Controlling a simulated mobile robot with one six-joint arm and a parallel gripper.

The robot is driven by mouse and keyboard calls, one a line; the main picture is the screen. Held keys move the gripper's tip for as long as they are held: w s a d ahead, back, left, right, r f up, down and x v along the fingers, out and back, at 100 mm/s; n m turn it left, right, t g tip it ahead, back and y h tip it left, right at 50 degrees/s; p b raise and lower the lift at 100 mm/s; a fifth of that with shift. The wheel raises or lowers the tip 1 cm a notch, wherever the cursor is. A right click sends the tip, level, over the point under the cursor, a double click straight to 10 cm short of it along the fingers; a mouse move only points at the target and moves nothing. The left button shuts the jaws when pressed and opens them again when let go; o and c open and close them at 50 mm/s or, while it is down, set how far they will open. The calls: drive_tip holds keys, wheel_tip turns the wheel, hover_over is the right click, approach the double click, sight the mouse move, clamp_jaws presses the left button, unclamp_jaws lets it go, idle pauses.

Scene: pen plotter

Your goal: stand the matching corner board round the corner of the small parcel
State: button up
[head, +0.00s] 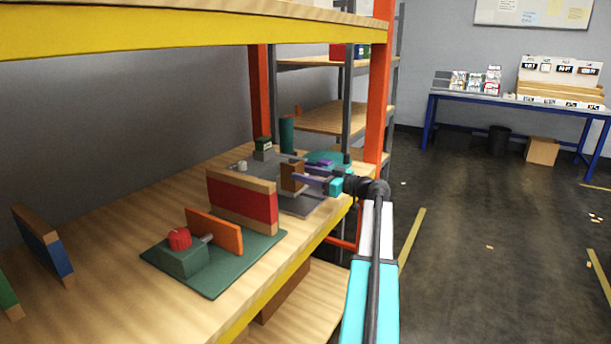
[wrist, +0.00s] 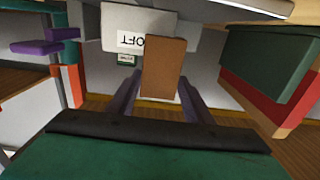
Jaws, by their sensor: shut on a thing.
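My gripper (head: 308,178) has purple fingers and is shut on a brown board (head: 291,176), held upright above the grey plate on the shelf top. In the wrist view the brown board (wrist: 163,68) stands between the two fingers as a plain flat face. Whether it is folded into a corner shape cannot be told. Behind it in the wrist view is a pale surface with a white printed label (wrist: 130,40), partly hidden by the board. I cannot tell for certain which thing is the small parcel.
A grey plate (head: 296,206) lies under my gripper. Nearer are a red-banded board (head: 240,202) and a green base (head: 212,284) with a red knob (head: 179,238) and orange plate (head: 214,231). A blue-banded board (head: 45,244) stands left. An orange post (head: 377,85) rises behind my gripper.

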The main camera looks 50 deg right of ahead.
drive_tip(key=shift+f+b, duration=1.3)
drive_tip(key=shift+f, duration=0.25)
drive_tip(key=o, duration=1.1)
drive_tip(key=shift+s, duration=0.15)
drive_tip(key=v, duration=1.3)
drive_tip(key=shift+s+d+p, duration=0.15)
drive_tip(key=shift+s+p, duration=0.15)
drive_tip(key=shift+p, duration=0.05)
